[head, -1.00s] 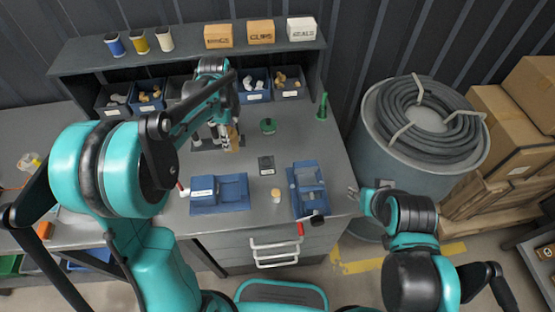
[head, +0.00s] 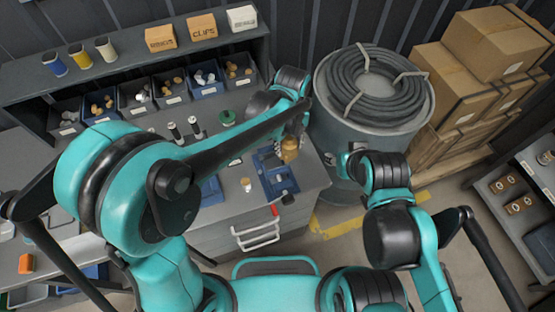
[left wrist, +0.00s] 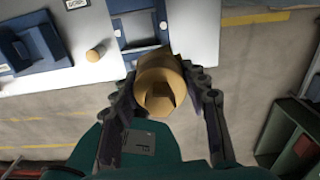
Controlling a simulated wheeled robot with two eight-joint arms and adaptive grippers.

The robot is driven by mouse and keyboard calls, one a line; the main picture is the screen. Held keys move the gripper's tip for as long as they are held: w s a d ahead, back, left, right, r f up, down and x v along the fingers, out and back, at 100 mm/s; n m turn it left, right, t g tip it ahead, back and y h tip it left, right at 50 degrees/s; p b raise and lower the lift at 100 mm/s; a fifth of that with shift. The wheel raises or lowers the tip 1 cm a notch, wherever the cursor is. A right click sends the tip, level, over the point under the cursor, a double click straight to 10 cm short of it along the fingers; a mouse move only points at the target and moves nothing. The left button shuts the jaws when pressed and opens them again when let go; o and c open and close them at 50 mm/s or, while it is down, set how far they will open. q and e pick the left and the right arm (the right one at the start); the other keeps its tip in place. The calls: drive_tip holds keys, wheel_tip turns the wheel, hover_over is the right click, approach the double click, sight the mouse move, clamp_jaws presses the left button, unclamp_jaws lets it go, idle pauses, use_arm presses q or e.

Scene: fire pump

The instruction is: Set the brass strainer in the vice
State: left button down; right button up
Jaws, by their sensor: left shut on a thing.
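The brass strainer (head: 289,150) is in my left gripper (head: 293,138), by the right end of the bench. In the left wrist view the strainer (left wrist: 160,86) sits between both fingers, its end facing the camera. The blue vice (head: 279,183) is on the bench at the front right edge. The strainer appears over the vice's far end; the gap between them is unclear. In the left wrist view the vice (left wrist: 137,24) shows partly behind the strainer. My right gripper (head: 332,160) is small and unclear, right of the bench edge.
A second blue fixture (head: 211,190) is partly hidden by my left arm. A small tan-topped piece (head: 246,186) stands between it and the vice. Parts bins line the bench's back. A drum with coiled hose (head: 375,90) stands right of the bench.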

use_arm(q)
drive_tip(key=s+d+m, duration=0.3)
drive_tip(key=s+d, duration=0.1)
drive_tip(key=d, duration=0.1)
drive_tip(key=w+a+f, duration=0.2)
drive_tip(key=a, duration=0.1)
drive_tip(key=w+a+f, duration=0.2)
drive_tip(key=a, duration=0.1)
drive_tip(key=w+a+f, duration=0.2)
drive_tip(key=a, duration=0.1)
drive_tip(key=shift+w+a+f+b, duration=0.15)
drive_tip(key=shift+w+a+b, duration=0.15)
drive_tip(key=shift+a, duration=0.05)
wheel_tip(320, 180, down, 3)
drive_tip(key=shift+f+b, duration=0.1)
drive_tip(key=shift+b, duration=0.25)
drive_tip(key=shift+f, duration=0.4)
